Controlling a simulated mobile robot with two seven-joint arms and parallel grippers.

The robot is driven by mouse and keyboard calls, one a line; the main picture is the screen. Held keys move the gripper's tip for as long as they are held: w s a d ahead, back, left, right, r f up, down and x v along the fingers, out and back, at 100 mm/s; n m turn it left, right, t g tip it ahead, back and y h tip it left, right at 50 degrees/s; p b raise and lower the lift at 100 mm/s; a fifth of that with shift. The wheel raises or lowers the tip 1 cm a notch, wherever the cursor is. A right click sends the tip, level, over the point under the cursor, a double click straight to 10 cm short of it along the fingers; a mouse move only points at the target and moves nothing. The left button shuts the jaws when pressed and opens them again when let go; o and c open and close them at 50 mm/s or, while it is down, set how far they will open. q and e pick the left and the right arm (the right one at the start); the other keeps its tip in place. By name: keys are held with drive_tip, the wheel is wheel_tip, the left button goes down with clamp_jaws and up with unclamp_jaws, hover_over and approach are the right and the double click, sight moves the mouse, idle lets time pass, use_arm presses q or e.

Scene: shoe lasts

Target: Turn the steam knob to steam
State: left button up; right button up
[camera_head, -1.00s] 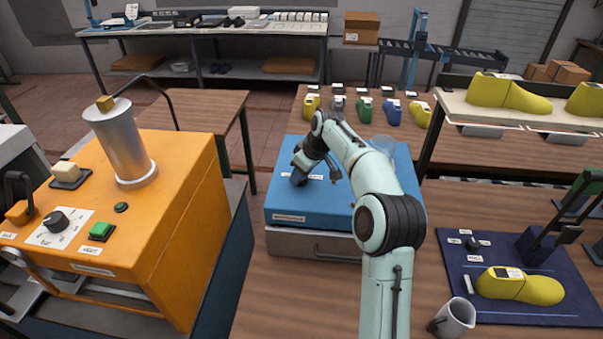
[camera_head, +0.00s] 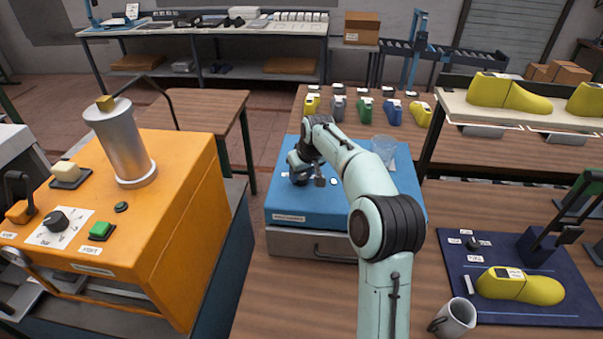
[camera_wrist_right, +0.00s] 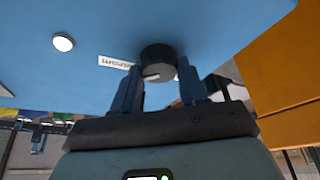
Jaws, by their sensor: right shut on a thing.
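The black round steam knob (camera_wrist_right: 158,58) is on the blue face of the blue box, beside a small label (camera_wrist_right: 116,62) with reddish lettering I cannot read clearly. My right gripper (camera_wrist_right: 160,88) is shut on the knob, one finger at each side of it in the right wrist view. In the head view, the right gripper (camera_head: 305,172) is low over the top of the blue box (camera_head: 345,207) and hides the knob. How far the knob is turned cannot be told. My left gripper is out of view.
A white button (camera_wrist_right: 63,42) is on the blue face. A clear cup (camera_head: 384,148) stands at the box's back right. An orange machine (camera_head: 185,205) with its own dial knob (camera_head: 56,221) stands at left. A mug (camera_head: 455,318) and blue mat (camera_head: 450,262) are at right.

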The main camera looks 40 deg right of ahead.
drive_tip(key=o, duration=1.1)
drive_tip(key=shift+c, duration=0.2)
drive_tip(key=shift+r, duration=0.1)
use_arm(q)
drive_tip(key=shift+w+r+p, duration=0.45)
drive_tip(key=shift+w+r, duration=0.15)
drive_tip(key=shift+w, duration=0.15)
use_arm(e)
drive_tip(key=v, duration=1.3)
drive_tip(key=shift+r, duration=0.15)
drive_tip(key=shift+a, duration=0.1)
